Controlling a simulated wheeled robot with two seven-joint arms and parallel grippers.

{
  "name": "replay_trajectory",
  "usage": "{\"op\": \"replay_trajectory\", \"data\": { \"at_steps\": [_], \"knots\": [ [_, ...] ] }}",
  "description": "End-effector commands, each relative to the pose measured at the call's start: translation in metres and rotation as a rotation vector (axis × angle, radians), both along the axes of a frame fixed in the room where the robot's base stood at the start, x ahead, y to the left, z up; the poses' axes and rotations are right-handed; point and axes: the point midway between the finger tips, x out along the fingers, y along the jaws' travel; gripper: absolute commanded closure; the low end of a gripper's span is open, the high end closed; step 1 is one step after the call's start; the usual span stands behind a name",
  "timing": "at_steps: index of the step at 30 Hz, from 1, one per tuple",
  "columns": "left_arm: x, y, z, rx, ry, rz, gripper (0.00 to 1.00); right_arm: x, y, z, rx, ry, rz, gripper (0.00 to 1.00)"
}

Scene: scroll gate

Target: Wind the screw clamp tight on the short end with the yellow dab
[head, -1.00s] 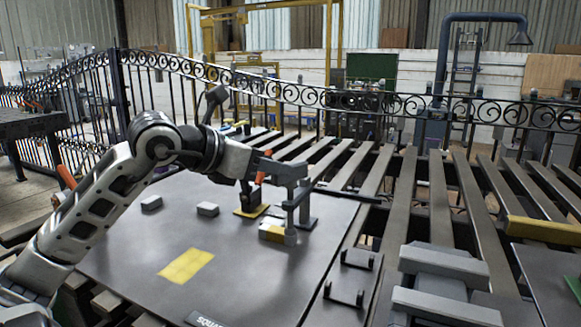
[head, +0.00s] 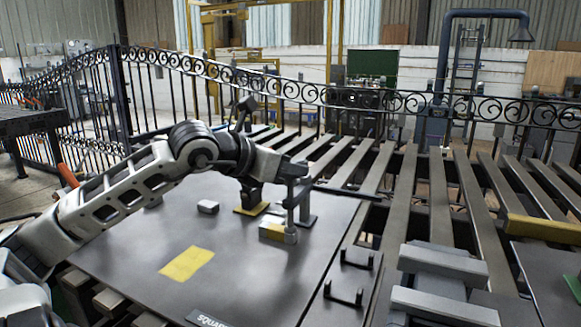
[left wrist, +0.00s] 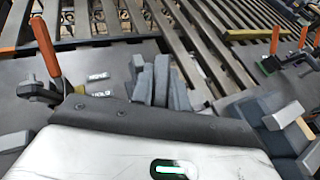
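My left gripper (head: 294,172) is at the top of an upright grey clamp-like post (head: 290,212) on the dark plate (head: 240,295). Its fingers are too small and dark to tell open from shut. Below it lies a small grey piece with a yellow dab (head: 272,231), at the foot of the post. A second dark upright stands on a yellow pad (head: 250,208) just left of it. In the left wrist view an orange-handled screw clamp (left wrist: 46,52) stands at the left, and grey upright parts (left wrist: 155,82) show beyond the wrist edge. My right gripper is not in view.
A yellow patch (head: 187,263) and a small grey block (head: 207,207) lie on the plate. A two-pronged dark rest (head: 345,290) and large grey blocks (head: 443,280) are at the right. Slatted bars (head: 440,195) and a scroll fence (head: 370,103) lie behind.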

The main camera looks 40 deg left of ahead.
Motion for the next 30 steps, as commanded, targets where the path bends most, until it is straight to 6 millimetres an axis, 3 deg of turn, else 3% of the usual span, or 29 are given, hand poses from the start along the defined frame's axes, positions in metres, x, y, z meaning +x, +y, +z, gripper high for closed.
{"op": "replay_trajectory", "data": {
  "at_steps": [11,23,30],
  "knots": [
    [0.0,0.001,0.001,-0.004,-0.001,-0.094,1.0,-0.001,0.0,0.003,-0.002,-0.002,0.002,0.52],
    [0.001,0.002,0.003,-0.005,-0.002,-0.427,1.0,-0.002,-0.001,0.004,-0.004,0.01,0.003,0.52],
    [0.001,0.002,0.007,-0.005,-0.002,-0.642,1.0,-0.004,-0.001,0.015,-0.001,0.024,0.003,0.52]
  ]
}}
